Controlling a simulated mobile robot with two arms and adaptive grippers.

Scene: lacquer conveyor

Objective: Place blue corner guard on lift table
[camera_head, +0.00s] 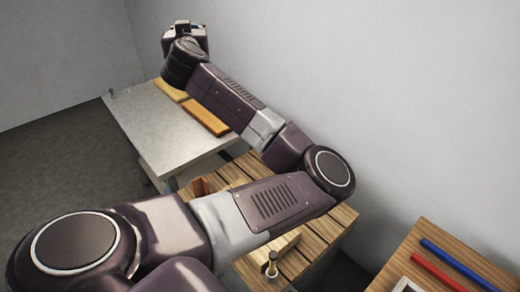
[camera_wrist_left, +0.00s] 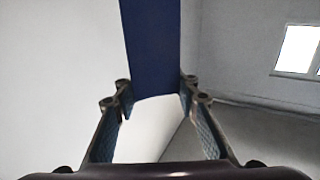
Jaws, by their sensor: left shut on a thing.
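The blue corner guard (camera_wrist_left: 150,42) shows in the left wrist view as a long dark-blue strip running up out of the picture. My left gripper (camera_wrist_left: 155,86) is shut on its lower end, one finger on each side. In the head view my left gripper (camera_head: 184,28) is at the top, beyond the grey-topped table, its fingers small and partly hidden by the wrist; I cannot make out the guard there. This table (camera_head: 150,122), which looks like the lift table, carries yellow-orange bars on its right side. My right gripper is not in view.
Orange bars (camera_head: 206,117) lie under my left forearm. A slatted wooden table (camera_head: 325,232) stands partly hidden below my arm, with wooden pieces on it. At right, a wooden table (camera_head: 440,236) holds a blue bar (camera_head: 458,265) and a red bar (camera_head: 437,271). The wall is close behind.

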